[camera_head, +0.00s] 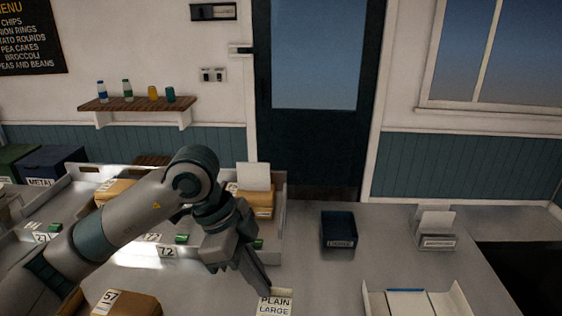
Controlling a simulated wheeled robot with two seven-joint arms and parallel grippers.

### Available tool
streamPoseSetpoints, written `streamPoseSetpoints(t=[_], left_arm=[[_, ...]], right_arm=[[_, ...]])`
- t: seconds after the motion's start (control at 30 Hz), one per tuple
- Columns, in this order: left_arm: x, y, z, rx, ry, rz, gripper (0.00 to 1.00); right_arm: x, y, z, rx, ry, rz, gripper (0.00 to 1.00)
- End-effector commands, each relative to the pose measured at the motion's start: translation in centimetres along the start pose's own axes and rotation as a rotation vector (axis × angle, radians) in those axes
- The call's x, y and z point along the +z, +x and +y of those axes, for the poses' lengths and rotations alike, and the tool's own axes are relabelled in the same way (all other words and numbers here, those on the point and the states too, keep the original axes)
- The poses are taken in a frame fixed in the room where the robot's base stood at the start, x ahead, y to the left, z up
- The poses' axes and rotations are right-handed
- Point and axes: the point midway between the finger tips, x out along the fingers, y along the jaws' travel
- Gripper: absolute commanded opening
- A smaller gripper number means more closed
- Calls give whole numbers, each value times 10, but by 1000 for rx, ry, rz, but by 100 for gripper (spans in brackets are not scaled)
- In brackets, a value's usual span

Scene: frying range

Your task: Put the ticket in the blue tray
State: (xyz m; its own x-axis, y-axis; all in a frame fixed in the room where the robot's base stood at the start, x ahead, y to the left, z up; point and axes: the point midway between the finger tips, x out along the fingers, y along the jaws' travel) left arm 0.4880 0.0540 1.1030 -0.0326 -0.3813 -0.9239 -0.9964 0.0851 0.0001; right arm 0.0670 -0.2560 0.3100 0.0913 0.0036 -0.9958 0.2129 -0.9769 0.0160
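The ticket (275,303), a white card printed "PLAIN LARGE", shows at the bottom centre, just below my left fingertips. My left gripper (262,284) points down to the card's top edge. Its fingers are seen nearly edge-on, so I cannot tell whether they are closed on the card. The blue tray (339,229), a small dark blue open box with a label on its front, stands on the counter to the right of and beyond the gripper. It looks empty. My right gripper is not in view.
A grey holder (437,241) with a white card stands at the right. A white open tray (450,307) lies at the front right. Parcels with number labels sit in grey bins on the left, partly behind my arm. Counter (315,280) between gripper and blue tray is clear.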

Motion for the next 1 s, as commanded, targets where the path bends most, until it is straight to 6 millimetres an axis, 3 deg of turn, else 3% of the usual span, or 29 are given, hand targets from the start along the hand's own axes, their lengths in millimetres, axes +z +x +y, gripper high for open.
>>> streamPoseSetpoints(t=[0.37,1.0], left_arm=[[9,2,-5,85,200,0,0],[41,5,-18,421,1009,-2,0]], right_arm=[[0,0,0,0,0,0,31],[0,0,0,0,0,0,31]])
